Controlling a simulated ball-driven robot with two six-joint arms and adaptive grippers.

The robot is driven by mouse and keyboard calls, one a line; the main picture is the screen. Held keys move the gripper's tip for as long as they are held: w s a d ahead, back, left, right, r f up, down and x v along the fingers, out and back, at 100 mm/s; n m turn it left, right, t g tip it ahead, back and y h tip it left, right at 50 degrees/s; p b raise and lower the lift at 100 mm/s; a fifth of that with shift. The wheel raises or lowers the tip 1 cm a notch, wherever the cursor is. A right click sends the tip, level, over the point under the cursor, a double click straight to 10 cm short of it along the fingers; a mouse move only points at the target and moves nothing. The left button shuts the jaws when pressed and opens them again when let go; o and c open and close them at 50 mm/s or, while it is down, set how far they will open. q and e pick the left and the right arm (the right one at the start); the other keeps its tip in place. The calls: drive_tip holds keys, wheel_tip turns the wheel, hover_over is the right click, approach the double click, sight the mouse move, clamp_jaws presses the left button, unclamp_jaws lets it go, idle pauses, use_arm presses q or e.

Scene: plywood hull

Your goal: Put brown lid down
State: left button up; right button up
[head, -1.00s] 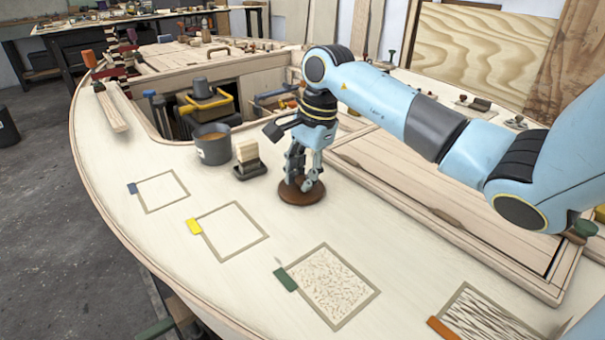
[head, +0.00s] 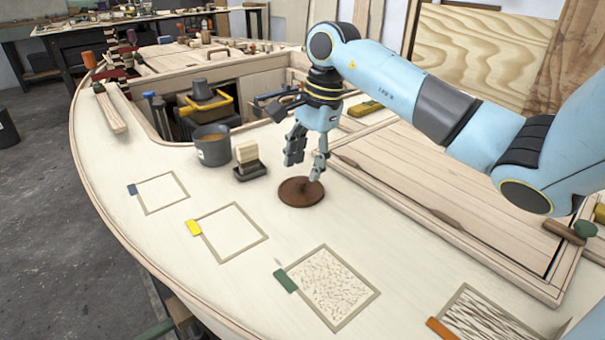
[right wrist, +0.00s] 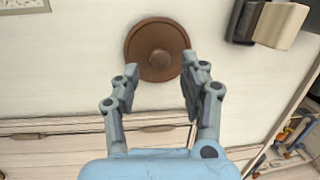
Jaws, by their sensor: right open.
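The brown lid (head: 300,192) is a round disc with a small knob, lying flat on the pale plywood deck (head: 240,180). In the right wrist view the lid (right wrist: 157,48) lies just beyond the fingertips, with its knob showing in the middle. My right gripper (head: 307,170) is open and empty above the lid, with its fingers spread apart. In the right wrist view the open right gripper (right wrist: 160,70) has a clear gap between its fingers. My left gripper is not in view.
A grey pot (head: 212,147) with brown contents and a block on a dark base (head: 249,162) stand left of the lid. Taped squares with yellow (head: 194,228) and green (head: 286,281) tabs lie in front. A raised hatch panel (head: 420,180) is on the right.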

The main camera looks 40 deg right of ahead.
sight(314, 189)
wheel_tip(314, 189, up, 8)
drive_tip(key=s+d, duration=0.1)
drive_tip(key=shift+r, duration=0.15)
drive_tip(key=shift+s, duration=0.1)
idle(0.4)
